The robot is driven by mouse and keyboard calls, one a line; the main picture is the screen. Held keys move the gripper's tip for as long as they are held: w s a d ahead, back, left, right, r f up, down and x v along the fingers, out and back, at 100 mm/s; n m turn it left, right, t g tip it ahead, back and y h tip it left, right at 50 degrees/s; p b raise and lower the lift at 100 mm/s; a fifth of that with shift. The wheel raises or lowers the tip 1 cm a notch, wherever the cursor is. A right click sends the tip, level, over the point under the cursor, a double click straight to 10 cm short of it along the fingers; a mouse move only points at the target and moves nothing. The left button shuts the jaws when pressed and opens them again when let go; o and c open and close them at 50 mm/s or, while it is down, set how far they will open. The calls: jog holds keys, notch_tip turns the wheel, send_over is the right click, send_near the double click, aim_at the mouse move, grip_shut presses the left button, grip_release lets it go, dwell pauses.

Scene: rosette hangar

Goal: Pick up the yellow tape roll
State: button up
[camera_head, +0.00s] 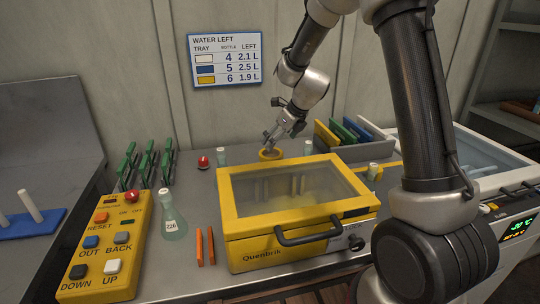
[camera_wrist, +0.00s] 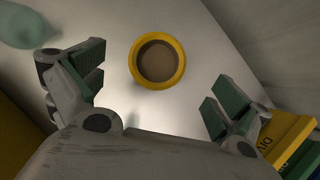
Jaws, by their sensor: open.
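The yellow tape roll (camera_wrist: 178,77) lies flat on the grey bench top, a yellow ring with a brown inner face, in the wrist view. It also shows in the head view (camera_head: 262,154), behind the yellow-framed box. My gripper (camera_wrist: 152,88) is open and empty, its green-padded fingers spread wide to either side of the roll's place in the wrist picture. The roll appears beyond the palm, apart from both fingers. In the head view my gripper (camera_head: 270,138) points down just above the roll. The exact height gap is hard to tell.
A yellow glass-lidded box (camera_head: 260,211) stands in front of the roll. A bottle (camera_head: 222,155) is left of it, and another (camera_head: 308,147) is right. Upright coloured dividers (camera_head: 345,131) stand at the back right. A red button (camera_head: 203,162) lies left.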

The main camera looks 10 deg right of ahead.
aim_at(273, 151)
jog(key=x, duration=0.6)
jog(key=shift+s+d+f, duration=0.1)
jog(key=shift+s+f, duration=0.05)
jog(key=shift+f, duration=0.3)
jog(key=shift+c, duration=0.4)
jog(key=c, duration=1)
